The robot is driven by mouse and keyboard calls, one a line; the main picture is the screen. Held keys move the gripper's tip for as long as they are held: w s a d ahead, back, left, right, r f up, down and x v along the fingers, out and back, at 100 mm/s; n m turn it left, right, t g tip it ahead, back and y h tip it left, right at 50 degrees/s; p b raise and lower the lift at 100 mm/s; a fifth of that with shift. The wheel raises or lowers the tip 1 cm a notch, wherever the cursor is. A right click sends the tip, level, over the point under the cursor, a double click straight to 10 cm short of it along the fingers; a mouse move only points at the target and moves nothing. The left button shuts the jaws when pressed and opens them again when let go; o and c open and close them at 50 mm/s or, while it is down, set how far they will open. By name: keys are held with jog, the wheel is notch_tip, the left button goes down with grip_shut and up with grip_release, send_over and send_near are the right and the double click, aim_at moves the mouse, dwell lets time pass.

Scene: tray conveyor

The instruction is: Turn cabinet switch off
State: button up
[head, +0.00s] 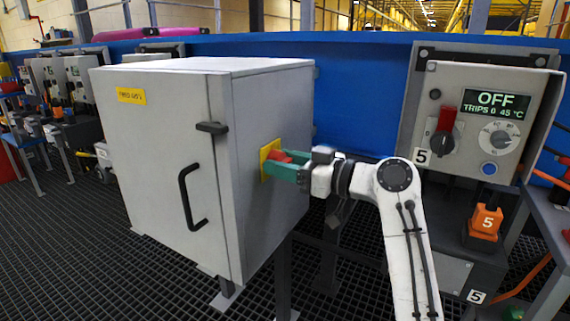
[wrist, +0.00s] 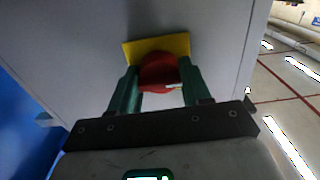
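The grey cabinet (head: 165,155) stands left of centre in the head view. Its switch is a red knob (head: 283,156) on a yellow plate (head: 268,158) on the cabinet's right side. My gripper (head: 283,168) reaches it from the right, with green fingers at the knob. In the wrist view my gripper (wrist: 160,84) has one finger on each side of the red knob (wrist: 158,70), well apart. A small pale mark shows at the knob's lower right. The knob fills most of the gap; whether the fingers press on it, I cannot tell.
The cabinet door has a black handle (head: 190,197) and is shut. A control panel (head: 485,110) at the right has a red-handled switch (head: 444,132) and a display (head: 496,104) reading "OFF". A blue wall (head: 350,90) runs behind. Dark grating covers the floor.

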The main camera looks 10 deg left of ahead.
jog(key=o, duration=0.5)
jog(key=shift+c, duration=0.2)
jog(key=p+v, duration=0.3)
jog(key=v, duration=0.7)
jog(key=shift+d, duration=0.4)
jog(key=shift+s, duration=0.1)
jog(key=s+d+f+m+h, duration=0.2)
jog(key=s+d+f+h, duration=0.15)
jog(key=f, duration=0.55)
jog(key=s+d+f+m+h, duration=0.25)
jog(key=s+f, duration=0.25)
jog(key=f, duration=0.5)
jog(key=s+d+f+m+h, duration=0.2)
jog(key=s+d+f+m, duration=0.15)
jog(key=f, duration=0.55)
jog(key=s+d+f+m+g+h, duration=0.25)
jog(key=s+d+f, duration=0.2)
jog(key=s, duration=0.55)
jog(key=s+d+f+m+g+h, duration=0.1)
jog(key=s+d+f+m+h, duration=0.2)
jog(key=s+d, duration=0.45)
jog(key=s+d+f+m+g+h, duration=0.15)
jog(key=s+d+f+h, duration=0.25)
jog(key=s, duration=0.8)
notch_tip(320, 180, up, 35)
jog(key=p, duration=3.4)
jog(key=shift+s+d+f+p, duration=0.15)
jog(key=shift+s+d+p, duration=0.15)
jog(key=shift+p, duration=0.1)
